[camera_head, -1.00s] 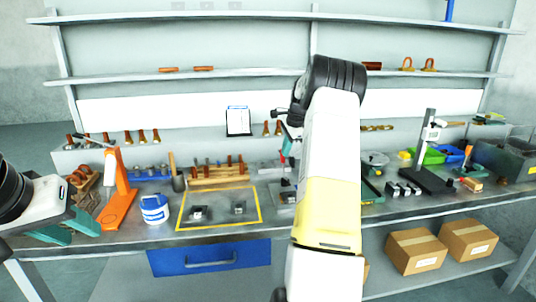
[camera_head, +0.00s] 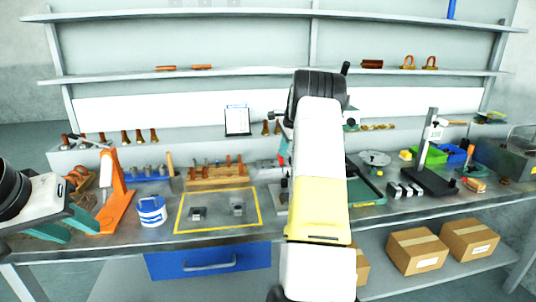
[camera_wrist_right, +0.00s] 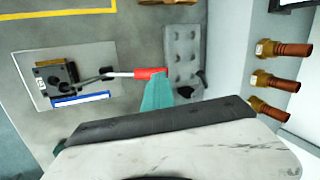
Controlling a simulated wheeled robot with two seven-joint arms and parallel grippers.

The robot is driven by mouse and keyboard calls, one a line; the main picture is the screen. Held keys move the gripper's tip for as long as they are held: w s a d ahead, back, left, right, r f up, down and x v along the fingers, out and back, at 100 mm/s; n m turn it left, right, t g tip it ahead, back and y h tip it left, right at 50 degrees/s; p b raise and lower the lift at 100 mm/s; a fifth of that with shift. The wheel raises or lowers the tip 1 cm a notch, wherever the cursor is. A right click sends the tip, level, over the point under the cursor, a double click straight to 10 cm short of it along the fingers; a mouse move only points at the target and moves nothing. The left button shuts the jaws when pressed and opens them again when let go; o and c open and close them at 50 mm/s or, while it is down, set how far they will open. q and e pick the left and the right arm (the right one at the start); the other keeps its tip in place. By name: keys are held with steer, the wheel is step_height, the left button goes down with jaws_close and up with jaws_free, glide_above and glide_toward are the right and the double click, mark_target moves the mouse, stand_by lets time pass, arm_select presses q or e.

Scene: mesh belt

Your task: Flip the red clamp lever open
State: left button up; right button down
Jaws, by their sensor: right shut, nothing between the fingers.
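The red-tipped clamp lever (camera_wrist_right: 150,73) shows in the right wrist view. Its metal rod runs left to a dark clamp block (camera_wrist_right: 57,78) on a pale plate. The teal tip of my right gripper (camera_wrist_right: 158,90) is shut and empty, right at the red grip's end; I cannot tell whether they touch. In the head view my right arm hides most of the clamp and the gripper. My left gripper (camera_head: 68,227) is open and empty at the bench's left end, far from the clamp.
A yellow-outlined square (camera_head: 218,231) with two small metal parts lies left of my right arm. An orange stand (camera_head: 113,195) and a white-blue tub (camera_head: 152,211) stand farther left. In the wrist view, a grey block (camera_wrist_right: 184,55) and brass fittings (camera_wrist_right: 268,80) lie to the right.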

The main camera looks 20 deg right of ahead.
steer(key=shift+f, duration=0.1)
stand_by(0.4)
step_height(320, 180, up, 13)
steer(key=s+d, duration=0.1)
steer(key=d, duration=0.1)
steer(key=shift+r, duration=0.2)
steer(key=shift+s+a, duration=0.1)
steer(key=shift+s, duration=0.05)
stand_by(0.4)
